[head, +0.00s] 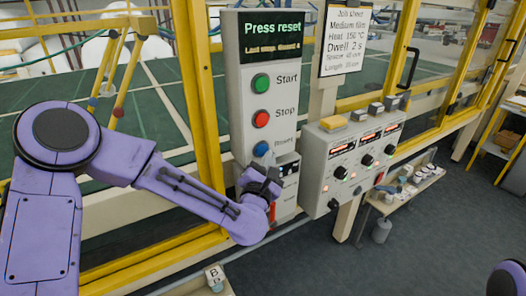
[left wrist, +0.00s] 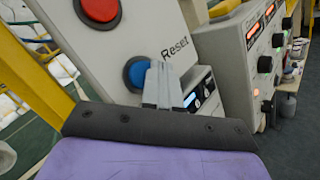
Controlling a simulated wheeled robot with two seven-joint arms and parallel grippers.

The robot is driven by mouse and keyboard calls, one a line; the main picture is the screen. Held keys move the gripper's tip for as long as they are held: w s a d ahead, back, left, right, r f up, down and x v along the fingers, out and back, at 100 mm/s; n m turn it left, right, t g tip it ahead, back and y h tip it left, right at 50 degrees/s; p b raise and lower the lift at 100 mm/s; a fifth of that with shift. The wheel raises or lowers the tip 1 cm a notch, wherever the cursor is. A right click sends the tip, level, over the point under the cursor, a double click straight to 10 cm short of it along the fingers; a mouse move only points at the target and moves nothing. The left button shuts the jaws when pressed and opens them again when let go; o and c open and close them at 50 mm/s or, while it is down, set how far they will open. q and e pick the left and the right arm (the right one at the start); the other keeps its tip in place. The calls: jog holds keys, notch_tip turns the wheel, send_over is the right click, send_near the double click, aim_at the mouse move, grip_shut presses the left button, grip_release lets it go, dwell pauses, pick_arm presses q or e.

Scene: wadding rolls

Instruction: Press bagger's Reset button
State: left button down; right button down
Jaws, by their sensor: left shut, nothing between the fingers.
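The bagger's control panel (head: 236,95) is a tall grey box with a green Start button (head: 261,83), a red Stop button (head: 261,119) and a blue Reset button (head: 261,149). Its screen (head: 273,36) reads "Press reset". My left gripper (head: 263,168) is shut and empty, just below and in front of the blue button. In the left wrist view, the closed fingers (left wrist: 161,84) overlap the right part of the blue Reset button (left wrist: 137,73); I cannot tell whether they touch it. The red Stop button (left wrist: 100,9) is above. My right gripper is not in view.
A grey box with dials and red displays (head: 350,155) stands right of the panel. A job sheet (head: 346,38) hangs above it. Yellow frame posts (head: 203,100) rise left of the panel. A low shelf with small items (head: 405,190) is at right. Dark floor at lower right is open.

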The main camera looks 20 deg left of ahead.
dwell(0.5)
pick_arm(q)
jog(key=shift+w+a, duration=0.25)
jog(key=shift+a, duration=0.1)
jog(key=shift+w+a, duration=0.3)
jog(key=shift+a, duration=0.05)
dwell(0.7)
jog(key=shift+d, duration=0.1)
jog(key=shift+s+d+b, duration=0.45)
jog(key=shift+s+d, duration=0.1)
jog(key=shift+d, duration=0.05)
jog(key=s+d+b, duration=0.1)
jog(key=d, duration=0.1)
jog(key=s+d, duration=0.2)
jog(key=shift+b, duration=0.35)
